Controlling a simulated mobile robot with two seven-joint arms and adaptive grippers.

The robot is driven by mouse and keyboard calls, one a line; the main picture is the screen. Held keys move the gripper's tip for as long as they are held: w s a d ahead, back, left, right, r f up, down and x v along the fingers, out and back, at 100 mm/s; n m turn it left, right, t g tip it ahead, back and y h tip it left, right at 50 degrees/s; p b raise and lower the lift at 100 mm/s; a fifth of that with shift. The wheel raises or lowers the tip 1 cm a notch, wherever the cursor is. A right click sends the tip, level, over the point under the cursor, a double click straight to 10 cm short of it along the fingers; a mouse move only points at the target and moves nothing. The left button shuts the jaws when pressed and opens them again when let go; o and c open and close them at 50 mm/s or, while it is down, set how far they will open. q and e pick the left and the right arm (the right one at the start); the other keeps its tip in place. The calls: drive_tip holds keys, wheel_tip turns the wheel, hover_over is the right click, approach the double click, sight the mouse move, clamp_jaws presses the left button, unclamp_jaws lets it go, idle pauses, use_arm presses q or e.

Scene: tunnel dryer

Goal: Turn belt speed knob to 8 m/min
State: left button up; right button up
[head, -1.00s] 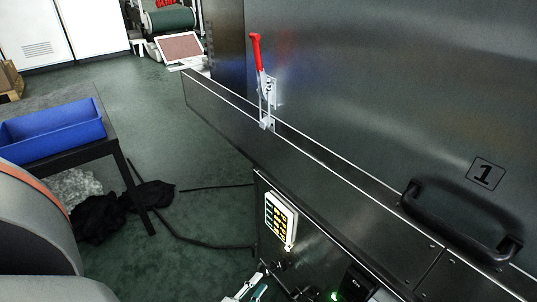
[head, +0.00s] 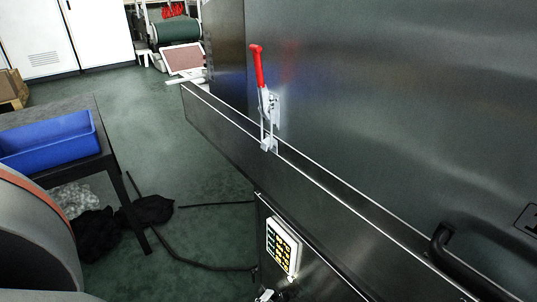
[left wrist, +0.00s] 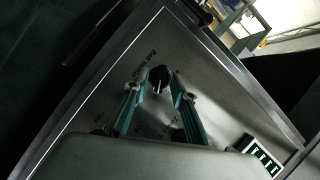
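In the left wrist view a round black knob (left wrist: 159,76) with a pale pointer line sits on a dark metal panel (left wrist: 215,75). My left gripper (left wrist: 156,88) is open, with one teal-and-grey finger on each side of the knob. The knob shows between and just beyond the fingertips; I cannot tell whether they touch it. In the head view the knob is out of frame below. My right gripper is in neither view.
In the head view a lit keypad (head: 283,247) is on the panel. Above it run a long metal rail (head: 235,125), a red-handled clamp (head: 258,66) and a black handle (head: 460,265). A blue bin (head: 50,142) stands on a table at left. Cables (head: 190,254) lie on the floor.

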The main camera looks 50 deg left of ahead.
use_arm(q)
clamp_jaws()
